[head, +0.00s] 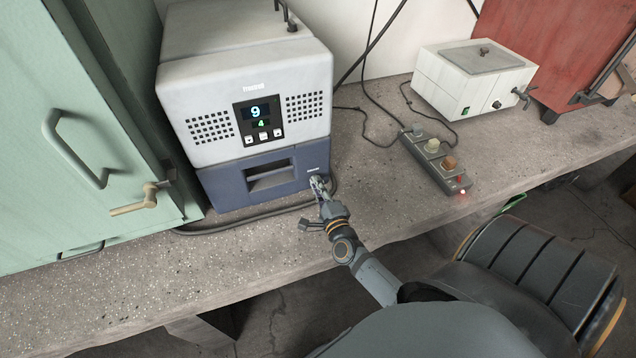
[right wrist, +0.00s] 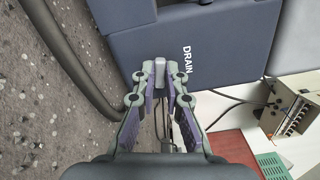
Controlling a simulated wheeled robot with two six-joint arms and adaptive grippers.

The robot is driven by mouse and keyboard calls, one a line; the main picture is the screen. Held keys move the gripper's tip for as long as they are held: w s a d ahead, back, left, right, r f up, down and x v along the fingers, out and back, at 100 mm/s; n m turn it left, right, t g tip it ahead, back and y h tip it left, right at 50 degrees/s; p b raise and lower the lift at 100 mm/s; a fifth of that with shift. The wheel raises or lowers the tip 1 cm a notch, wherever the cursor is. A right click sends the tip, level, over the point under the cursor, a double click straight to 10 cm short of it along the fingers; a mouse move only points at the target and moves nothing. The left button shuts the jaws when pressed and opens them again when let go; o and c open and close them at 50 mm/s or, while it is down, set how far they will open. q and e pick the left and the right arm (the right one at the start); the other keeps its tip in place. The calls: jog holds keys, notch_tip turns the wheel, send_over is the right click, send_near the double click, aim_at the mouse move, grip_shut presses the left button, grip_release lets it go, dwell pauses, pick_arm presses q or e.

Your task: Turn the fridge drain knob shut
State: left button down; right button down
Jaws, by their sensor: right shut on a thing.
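The fridge (head: 245,100) is a white box with a dark blue lower part (head: 225,188) on the bench, its display showing 9 and 4. In the right wrist view the word DRAIN is printed on the blue front (right wrist: 205,35). The small grey drain knob (right wrist: 159,67) sticks out beside that word. My right gripper (right wrist: 159,78) is shut on the knob, with a fingertip on each side of it. In the head view my right gripper (head: 319,186) is at the lower right corner of the blue part and hides the knob. My left gripper is not in view.
A thick dark hose (head: 240,221) runs along the bench below the fridge. A green cabinet (head: 75,130) with a brass handle stands at left. A power strip (head: 435,160) and a white bath box (head: 472,80) are to the right. The bench front (head: 120,290) is clear.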

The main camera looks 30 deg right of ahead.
jog(key=shift+n+p, duration=0.5)
jog(key=shift+n, duration=0.7)
jog(key=shift+f, duration=0.1)
jog(key=c, duration=1.4)
grip_release()
jog(key=shift+s+a, duration=0.1)
jog(key=shift+s, duration=0.25)
jog(key=v, duration=1.1)
jog(key=shift+s+a, duration=0.15)
jog(key=shift+s, duration=0.05)
